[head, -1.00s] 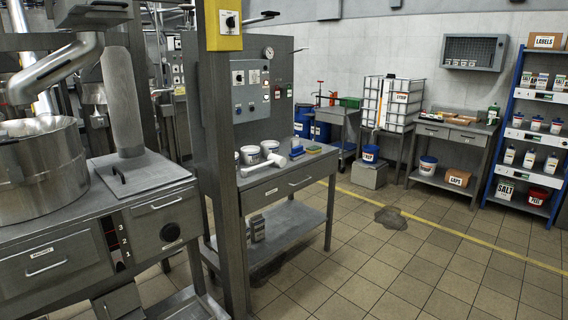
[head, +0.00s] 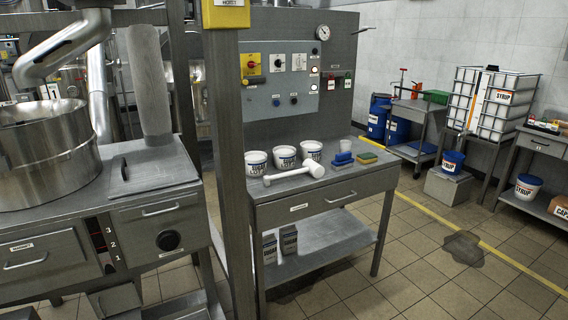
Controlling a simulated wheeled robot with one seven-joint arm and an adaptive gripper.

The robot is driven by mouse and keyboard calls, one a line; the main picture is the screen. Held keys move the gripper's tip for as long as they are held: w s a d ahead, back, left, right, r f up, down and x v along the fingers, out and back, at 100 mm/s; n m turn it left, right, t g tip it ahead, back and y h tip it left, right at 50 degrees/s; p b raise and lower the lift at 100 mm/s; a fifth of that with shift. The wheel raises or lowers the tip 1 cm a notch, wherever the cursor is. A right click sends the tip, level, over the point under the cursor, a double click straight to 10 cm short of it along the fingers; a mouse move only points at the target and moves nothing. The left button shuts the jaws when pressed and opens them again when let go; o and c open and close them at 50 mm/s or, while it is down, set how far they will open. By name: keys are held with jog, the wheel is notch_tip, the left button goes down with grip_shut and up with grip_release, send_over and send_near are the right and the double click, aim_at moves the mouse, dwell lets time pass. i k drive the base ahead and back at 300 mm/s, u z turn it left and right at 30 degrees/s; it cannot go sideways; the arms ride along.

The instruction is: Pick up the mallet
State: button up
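A white mallet (head: 296,171) lies on top of a grey metal workbench (head: 300,205). Its head is at the right, near the front edge, and its handle points left. Three white tubs with blue labels (head: 285,157) stand just behind it. My gripper is not in view.
A dark post with a yellow box (head: 226,14) stands left of the bench. A mixer with a steel bowl (head: 45,153) fills the left. A puddle (head: 462,248) lies on the tiled floor at the right, near a yellow line. Open floor lies in front right.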

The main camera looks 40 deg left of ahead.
aim_at(316, 169)
jog(key=u, duration=0.75)
jog(key=i, duration=0.85)
jog(key=u, duration=0.95)
